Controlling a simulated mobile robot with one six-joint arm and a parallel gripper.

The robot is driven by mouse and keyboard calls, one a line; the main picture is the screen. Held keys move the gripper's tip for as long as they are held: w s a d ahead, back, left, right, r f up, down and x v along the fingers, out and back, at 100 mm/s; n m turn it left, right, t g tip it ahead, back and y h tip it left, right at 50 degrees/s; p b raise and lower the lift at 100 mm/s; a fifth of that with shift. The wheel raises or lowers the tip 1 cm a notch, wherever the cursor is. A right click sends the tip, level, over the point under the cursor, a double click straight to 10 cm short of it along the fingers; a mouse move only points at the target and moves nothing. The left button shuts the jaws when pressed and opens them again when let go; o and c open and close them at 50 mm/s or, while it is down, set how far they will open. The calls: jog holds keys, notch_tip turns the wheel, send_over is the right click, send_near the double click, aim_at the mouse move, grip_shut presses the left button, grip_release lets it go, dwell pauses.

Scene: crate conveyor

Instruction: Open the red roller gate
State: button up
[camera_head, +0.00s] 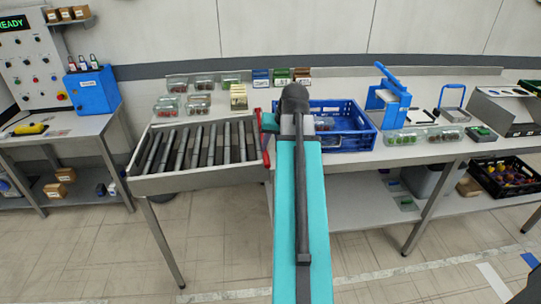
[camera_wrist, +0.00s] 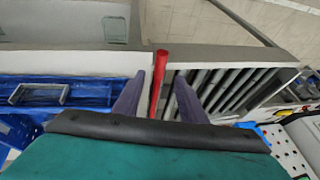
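The red roller gate (camera_head: 266,158) stands at the right end of the roller conveyor (camera_head: 200,146) in the head view, partly hidden by my teal arm. In the wrist view the gate shows as a narrow red bar (camera_wrist: 158,80), beside the dark rollers (camera_wrist: 225,90). My gripper (camera_wrist: 160,84) has its two grey-purple fingers apart, one on each side of the red bar. In the head view my arm hides the fingers.
A blue crate (camera_head: 345,141) stands on the table just right of the gate. Several clear packs (camera_head: 198,104) sit behind the conveyor. A blue box-like device (camera_head: 390,104) stands farther right. A control panel (camera_head: 32,60) and a blue box (camera_head: 92,90) are at the left.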

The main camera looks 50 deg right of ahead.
aim_at(268, 159)
jog(key=shift+p+x, duration=0.5)
jog(key=shift+x, duration=3.25)
grip_shut()
